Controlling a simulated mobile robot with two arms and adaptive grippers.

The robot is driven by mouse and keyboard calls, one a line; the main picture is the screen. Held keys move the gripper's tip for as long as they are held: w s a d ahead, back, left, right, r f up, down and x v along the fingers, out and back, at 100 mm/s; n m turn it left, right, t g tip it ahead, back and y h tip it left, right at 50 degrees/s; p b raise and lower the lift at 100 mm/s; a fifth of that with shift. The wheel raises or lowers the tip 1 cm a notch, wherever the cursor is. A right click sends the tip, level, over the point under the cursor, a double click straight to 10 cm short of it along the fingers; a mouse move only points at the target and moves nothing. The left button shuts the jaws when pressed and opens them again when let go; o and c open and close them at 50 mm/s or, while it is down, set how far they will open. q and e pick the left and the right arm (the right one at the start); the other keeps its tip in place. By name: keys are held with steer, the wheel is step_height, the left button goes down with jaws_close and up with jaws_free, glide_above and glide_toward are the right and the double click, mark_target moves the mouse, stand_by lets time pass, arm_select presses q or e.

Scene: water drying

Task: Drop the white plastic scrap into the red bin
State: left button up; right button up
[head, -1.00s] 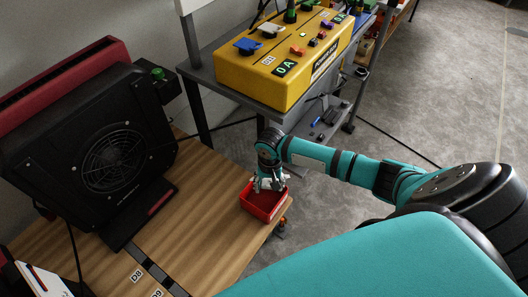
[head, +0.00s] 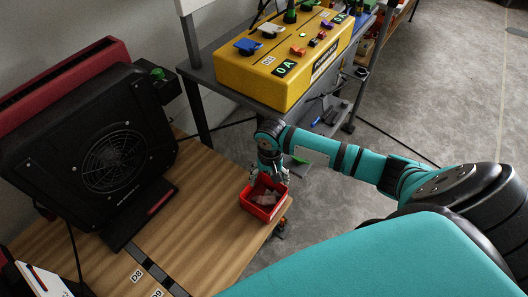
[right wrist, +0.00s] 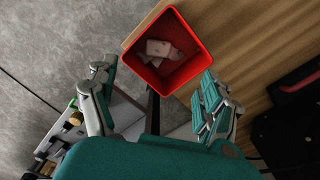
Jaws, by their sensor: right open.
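The red bin (head: 263,212) stands open on the right end of the wooden table. Pale white-pink scrap pieces (head: 266,198) lie on its floor; they also show in the right wrist view (right wrist: 160,48). I cannot tell whether they are one piece or several. My right gripper (head: 270,178) is at the bin's far edge. In the right wrist view my right gripper (right wrist: 155,82) is open, its fingers spread apart with nothing between them, and the red bin (right wrist: 185,72) lies beyond the fingertips. My left gripper is not in view.
A black fan unit (head: 112,160) stands on the left of the wooden table (head: 200,215). A yellow control box (head: 285,75) sits on a grey bench behind the bin. Bare floor lies to the right of the table.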

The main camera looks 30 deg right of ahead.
step_height(320, 180, up, 8)
stand_by(0.5)
